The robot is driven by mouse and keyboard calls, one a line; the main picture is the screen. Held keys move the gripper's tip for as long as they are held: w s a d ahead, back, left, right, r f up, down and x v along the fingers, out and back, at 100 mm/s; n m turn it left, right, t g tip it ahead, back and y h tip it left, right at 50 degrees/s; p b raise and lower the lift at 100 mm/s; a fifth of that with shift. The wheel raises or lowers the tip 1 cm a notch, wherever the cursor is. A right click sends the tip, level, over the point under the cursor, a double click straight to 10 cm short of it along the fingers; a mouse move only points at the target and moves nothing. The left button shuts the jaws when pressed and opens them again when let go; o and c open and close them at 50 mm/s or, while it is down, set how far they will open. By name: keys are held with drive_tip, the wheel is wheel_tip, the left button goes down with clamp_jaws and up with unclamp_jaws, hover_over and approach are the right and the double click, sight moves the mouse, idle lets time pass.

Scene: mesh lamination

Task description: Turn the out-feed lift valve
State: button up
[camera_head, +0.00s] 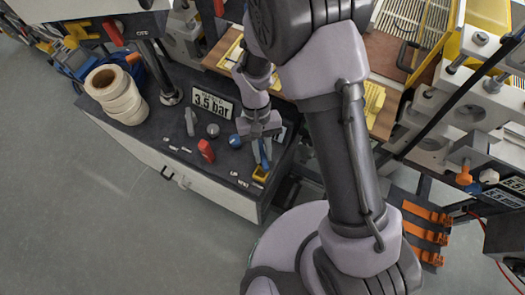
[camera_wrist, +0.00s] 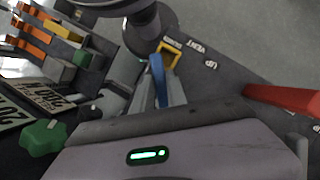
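My gripper (camera_head: 260,146) reaches down over the dark panel on top of the grey cabinet. In the wrist view its grey fingers (camera_wrist: 160,92) lie close on both sides of a slim blue lever (camera_wrist: 157,72). I cannot tell whether they press on it. A yellow loop-shaped part (camera_wrist: 168,52) is just beyond the blue lever; it also shows in the head view (camera_head: 260,174). A red lever (camera_wrist: 285,98) lies to the right, with UP and VENT lettering near it. I cannot read which valve is marked as the out-feed lift.
A 3.5 bar sign (camera_head: 211,104) stands behind the panel. A red block-like handle (camera_head: 206,150) and a blue knob (camera_head: 234,141) are left of my gripper. A cream roll (camera_head: 116,95) stands at the panel's left end. Open floor (camera_head: 70,200) lies in front.

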drive_tip(key=o, duration=0.4)
drive_tip(key=shift+c, duration=0.2)
drive_tip(key=shift+r, duration=0.1)
drive_tip(key=p+v, duration=0.4)
drive_tip(key=v, duration=1.3)
drive_tip(key=shift+p, duration=0.3)
drive_tip(key=shift+w+r, duration=0.1)
